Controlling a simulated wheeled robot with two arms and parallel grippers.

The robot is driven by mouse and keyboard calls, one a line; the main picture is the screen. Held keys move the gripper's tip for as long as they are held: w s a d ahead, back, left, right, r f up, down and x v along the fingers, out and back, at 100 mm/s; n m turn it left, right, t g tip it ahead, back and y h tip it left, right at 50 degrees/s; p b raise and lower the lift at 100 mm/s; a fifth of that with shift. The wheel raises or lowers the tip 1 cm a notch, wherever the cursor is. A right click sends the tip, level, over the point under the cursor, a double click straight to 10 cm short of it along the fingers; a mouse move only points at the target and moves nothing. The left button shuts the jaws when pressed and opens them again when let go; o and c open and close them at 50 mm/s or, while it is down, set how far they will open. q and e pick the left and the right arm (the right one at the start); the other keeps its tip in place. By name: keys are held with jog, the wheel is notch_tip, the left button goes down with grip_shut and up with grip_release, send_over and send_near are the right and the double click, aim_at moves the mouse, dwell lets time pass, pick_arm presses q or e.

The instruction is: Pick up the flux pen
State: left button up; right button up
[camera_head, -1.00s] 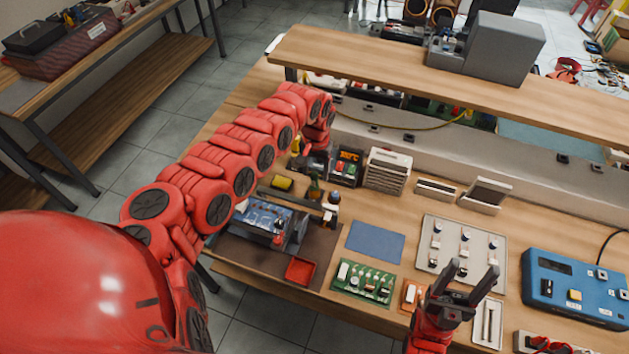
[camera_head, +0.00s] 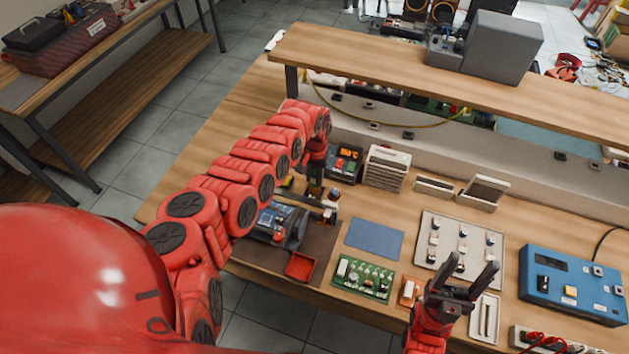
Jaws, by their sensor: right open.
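I cannot make out the flux pen with certainty. Slim pale items lie in a small white tray (camera_head: 497,327) at the front right, too small to name. My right gripper (camera_head: 470,272) is open and empty, its two dark fingers pointing up, just left of and above that tray. My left arm reaches across to the back of the bench and bends down. My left gripper (camera_head: 316,185) hangs over small items behind the circuit board holder (camera_head: 279,224). Its fingers are small and dark there, and I cannot tell whether they hold anything.
A grey component plate (camera_head: 462,245) and blue instrument (camera_head: 572,287) are at right. A wooden shelf (camera_head: 400,73) overhangs the back.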

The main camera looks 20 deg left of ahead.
pick_arm(q)
grip_shut()
jog(key=shift+r, duration=0.45)
notch_tip(320, 180, up, 8)
jog(key=shift+f+b, duration=0.1)
jog(key=shift+b, duration=1.05)
jog(key=shift+r, duration=0.7)
